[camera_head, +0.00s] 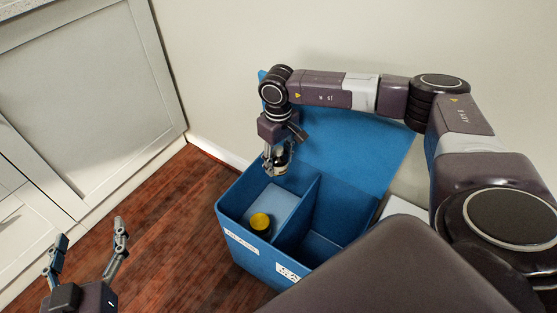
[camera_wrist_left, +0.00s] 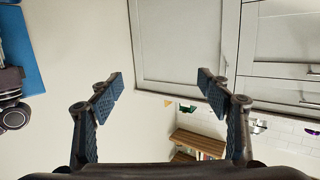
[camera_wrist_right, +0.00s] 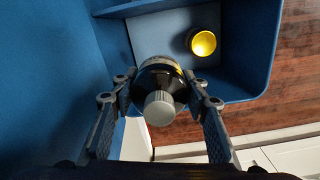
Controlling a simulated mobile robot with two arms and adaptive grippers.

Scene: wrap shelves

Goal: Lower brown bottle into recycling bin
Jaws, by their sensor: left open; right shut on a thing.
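The brown bottle (camera_wrist_right: 160,78) is dark with a grey cap and is held upright in my right gripper (camera_wrist_right: 160,105). In the head view the bottle (camera_head: 281,158) hangs over the left compartment of the blue recycling bin (camera_head: 243,256). My right gripper (camera_head: 277,160) is shut on it, near the bin's back edge. The bottle's lower part is hidden in the right wrist view. A yellow-topped thing (camera_head: 260,222) stands in the same compartment, apart from the bottle. My left gripper (camera_head: 90,237) is open and empty at the lower left, above the floor, away from the bin.
The bin's blue lid (camera_head: 345,150) stands open at the back. A divider separates the left compartment from an empty-looking right one (camera_head: 322,248). White cabinets (camera_head: 80,110) are at the left. The wooden floor (camera_head: 165,215) between cabinets and bin is clear.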

